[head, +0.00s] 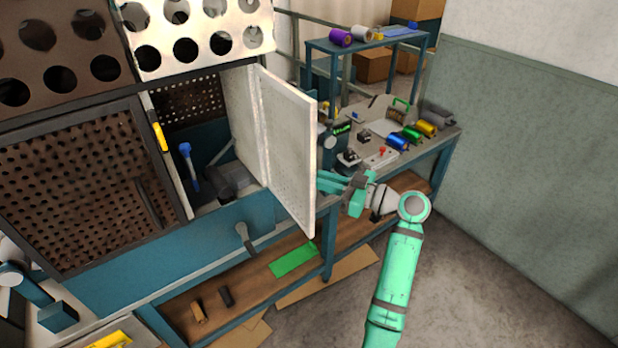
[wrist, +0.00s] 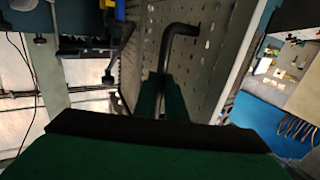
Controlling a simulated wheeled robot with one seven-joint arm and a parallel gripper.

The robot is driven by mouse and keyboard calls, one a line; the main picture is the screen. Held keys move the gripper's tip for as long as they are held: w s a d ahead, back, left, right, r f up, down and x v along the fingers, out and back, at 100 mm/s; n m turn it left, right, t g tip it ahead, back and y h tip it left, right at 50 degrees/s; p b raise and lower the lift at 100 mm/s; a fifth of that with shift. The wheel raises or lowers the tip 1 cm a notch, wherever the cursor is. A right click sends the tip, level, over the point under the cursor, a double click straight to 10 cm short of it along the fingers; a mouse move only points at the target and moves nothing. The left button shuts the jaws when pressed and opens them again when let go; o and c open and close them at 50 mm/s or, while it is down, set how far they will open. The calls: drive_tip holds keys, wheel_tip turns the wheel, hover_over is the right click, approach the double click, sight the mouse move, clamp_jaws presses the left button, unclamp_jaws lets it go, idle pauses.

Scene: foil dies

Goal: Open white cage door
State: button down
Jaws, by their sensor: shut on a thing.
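The white cage door (head: 290,150) stands swung well out from the cage, so the inside shows in the head view. My gripper (head: 324,183) is at the door's right edge, with its fingertips partly hidden behind the door. In the wrist view the perforated door panel (wrist: 225,60) fills the middle and right. A black bent bar handle (wrist: 180,30) runs along it down to my gripper (wrist: 160,98), whose green fingers are shut on the handle.
A dark mesh door (head: 75,185) closes the left cage section. Inside the open section are a blue-handled tool (head: 187,165) and a grey machine (head: 230,180). The workbench (head: 440,150) behind my gripper holds spools and small devices. The floor (head: 480,270) at right is clear.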

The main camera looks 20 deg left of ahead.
drive_tip(key=shift+a, duration=0.1)
drive_tip(key=c, duration=1.8)
unclamp_jaws()
drive_tip(key=d, duration=0.7)
drive_tip(key=s+d, duration=0.1)
drive_tip(key=d, duration=0.3)
drive_tip(key=shift+a+f, duration=0.1)
